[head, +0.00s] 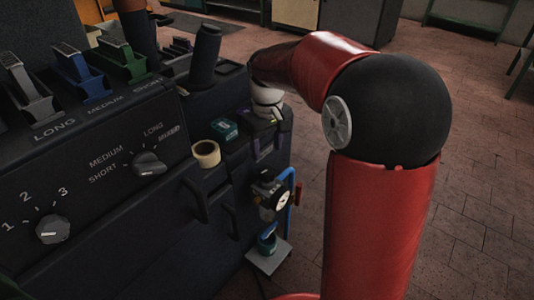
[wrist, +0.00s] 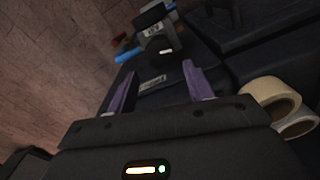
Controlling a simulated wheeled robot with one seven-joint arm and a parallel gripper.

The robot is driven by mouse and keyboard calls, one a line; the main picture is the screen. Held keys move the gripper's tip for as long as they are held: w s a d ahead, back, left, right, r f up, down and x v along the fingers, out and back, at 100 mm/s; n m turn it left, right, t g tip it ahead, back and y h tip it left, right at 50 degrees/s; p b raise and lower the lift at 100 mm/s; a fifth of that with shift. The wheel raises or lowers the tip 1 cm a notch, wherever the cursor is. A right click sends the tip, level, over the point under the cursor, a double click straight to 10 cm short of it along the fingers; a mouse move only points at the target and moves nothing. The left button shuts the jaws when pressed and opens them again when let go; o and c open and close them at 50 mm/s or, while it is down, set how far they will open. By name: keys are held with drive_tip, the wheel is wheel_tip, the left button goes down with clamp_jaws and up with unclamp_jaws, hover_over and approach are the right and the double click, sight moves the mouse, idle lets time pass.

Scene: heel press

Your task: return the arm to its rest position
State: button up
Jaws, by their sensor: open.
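My red arm with a black joint reaches in from the right of the head view and bends over the right end of a dark machine (head: 110,160). A dark surface with a small white label lies beyond the fingers.
The machine carries levers, a lower dial (head: 52,229) and an upper dial (head: 148,163). A tape roll (head: 206,153) and a green box (head: 224,129) sit near my gripper. Open tiled floor lies right.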

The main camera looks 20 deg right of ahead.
drive_tip(key=shift+s+r, duration=0.1)
drive_tip(key=shift+r, duration=0.1)
idle(0.3)
drive_tip(key=s+r+m+t, duration=0.2)
drive_tip(key=s, duration=0.9)
drive_tip(key=s+r+m+t, duration=0.2)
drive_tip(key=s+t, duration=0.1)
drive_tip(key=s, duration=0.8)
drive_tip(key=shift+s+r+t+p, duration=0.15)
drive_tip(key=shift+r+t+p, duration=0.05)
drive_tip(key=shift+t+p, duration=0.15)
drive_tip(key=shift+d, duration=0.1)
